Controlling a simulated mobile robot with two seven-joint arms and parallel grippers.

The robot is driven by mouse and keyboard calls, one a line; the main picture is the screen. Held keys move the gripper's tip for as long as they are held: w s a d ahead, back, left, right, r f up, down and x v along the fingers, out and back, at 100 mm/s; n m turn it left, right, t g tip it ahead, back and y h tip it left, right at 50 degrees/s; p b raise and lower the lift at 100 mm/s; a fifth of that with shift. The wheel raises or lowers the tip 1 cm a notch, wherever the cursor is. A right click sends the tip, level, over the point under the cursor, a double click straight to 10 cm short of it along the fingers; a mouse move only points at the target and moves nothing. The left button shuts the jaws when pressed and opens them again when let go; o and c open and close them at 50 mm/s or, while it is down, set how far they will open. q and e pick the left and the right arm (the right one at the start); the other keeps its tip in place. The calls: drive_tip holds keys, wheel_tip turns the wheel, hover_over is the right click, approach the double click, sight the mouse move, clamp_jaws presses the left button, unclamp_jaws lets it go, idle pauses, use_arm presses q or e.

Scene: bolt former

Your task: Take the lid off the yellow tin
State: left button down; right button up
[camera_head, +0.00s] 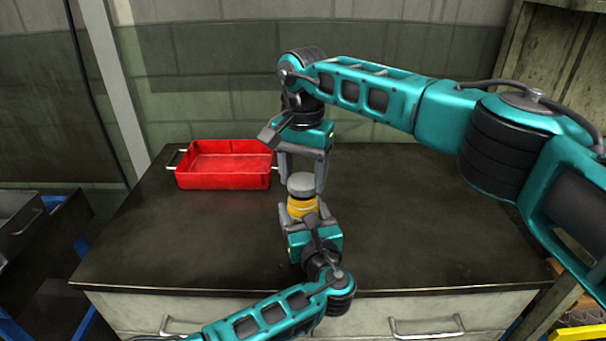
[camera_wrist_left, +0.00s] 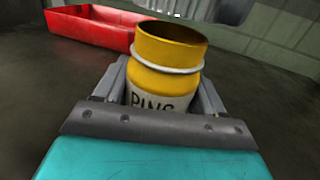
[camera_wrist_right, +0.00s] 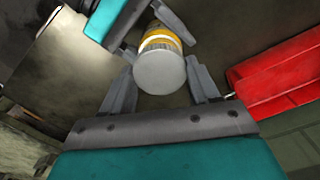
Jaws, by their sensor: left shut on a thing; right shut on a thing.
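The yellow tin (camera_head: 302,206) is between the fingers of my left gripper (camera_head: 304,212), which is shut on it. The left wrist view shows the tin (camera_wrist_left: 165,82) with its open top and hollow inside, and dark lettering on a pale band. The grey round lid (camera_head: 301,183) is above the tin, between the fingers of my right gripper (camera_head: 303,178), which is shut on it from behind and above. In the right wrist view the lid (camera_wrist_right: 160,72) covers part of the tin (camera_wrist_right: 163,38). The lid is clear of the tin's rim.
A red tray (camera_head: 222,178) with side handles stands at the back left of the dark table (camera_head: 420,240). It looks empty. The table's right half is clear. My right arm reaches across above the table. A wall stands behind, and drawers are below the front edge.

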sight(303, 180)
drive_tip(key=shift+r, duration=1.95)
use_arm(q)
unclamp_jaws()
drive_tip(key=shift+s, duration=0.1)
